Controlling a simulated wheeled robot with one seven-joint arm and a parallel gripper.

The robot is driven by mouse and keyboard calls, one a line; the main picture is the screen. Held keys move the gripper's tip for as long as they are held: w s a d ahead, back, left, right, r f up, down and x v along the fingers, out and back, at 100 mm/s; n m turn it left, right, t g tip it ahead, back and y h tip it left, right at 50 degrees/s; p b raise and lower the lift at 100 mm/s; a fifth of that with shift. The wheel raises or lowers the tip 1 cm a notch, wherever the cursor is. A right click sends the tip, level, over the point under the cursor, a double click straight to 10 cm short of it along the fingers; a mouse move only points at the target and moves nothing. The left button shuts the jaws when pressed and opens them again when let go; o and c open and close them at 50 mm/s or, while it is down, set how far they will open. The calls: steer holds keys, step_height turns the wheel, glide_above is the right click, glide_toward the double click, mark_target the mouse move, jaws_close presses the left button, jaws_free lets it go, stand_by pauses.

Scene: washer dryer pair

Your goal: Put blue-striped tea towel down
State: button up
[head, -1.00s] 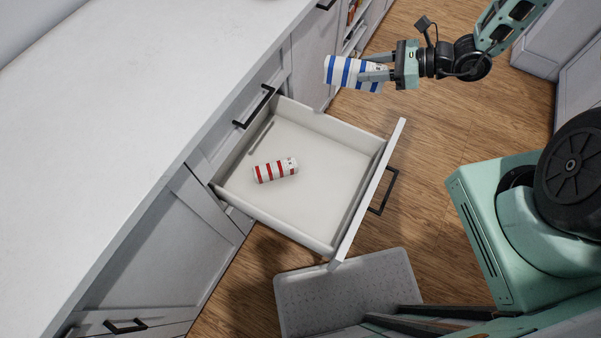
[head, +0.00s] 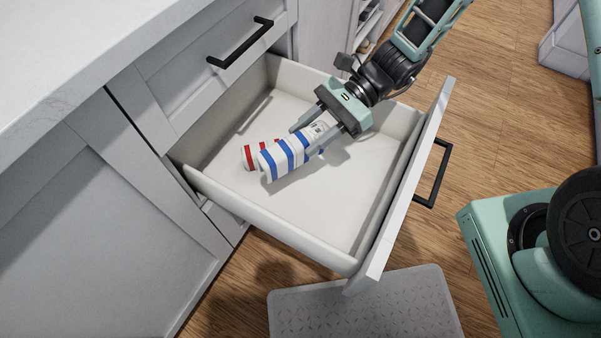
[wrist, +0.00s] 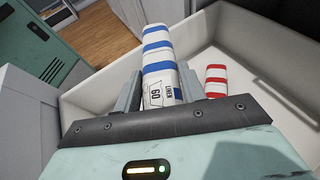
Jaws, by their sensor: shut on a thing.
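The blue-striped tea towel (head: 284,156) is a white roll with blue bands, held between the fingers of my gripper (head: 318,142). In the head view it is over the inside of the open drawer (head: 225,203). It also shows between the fingers in the wrist view (wrist: 160,62). A red-striped roll (head: 248,156) lies in the drawer, partly hidden behind the blue-striped one. In the wrist view the red-striped roll (wrist: 215,78) is to the right, apart from the fingers. I cannot tell whether the blue-striped towel touches the drawer floor.
The drawer front with a black handle (head: 434,172) stands out over the wood floor. The drawer's near right part is bare. A white countertop (head: 110,35) is at upper left. A grey mat (head: 365,305) lies below the drawer.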

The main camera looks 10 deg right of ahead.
steer(key=shift+s+a+f+n+g+b, duration=0.2)
steer(key=shift+s+a+f+g+b, duration=0.1)
steer(key=shift+f, duration=0.25)
steer(key=shift+s+a+f+n+g+b, duration=0.2)
steer(key=shift+s+f+b, duration=0.1)
steer(key=shift+f, duration=0.2)
steer(key=shift+s+a+f+b, duration=0.1)
steer(key=shift+f+b, duration=0.65)
steer(key=shift+f, duration=1.75)
steer(key=shift+s+f+b, duration=0.1)
steer(key=shift+f+b, duration=0.65)
steer(key=shift+f, duration=1.75)
steer(key=shift+f, duration=0.15)
steer(key=o, duration=1)
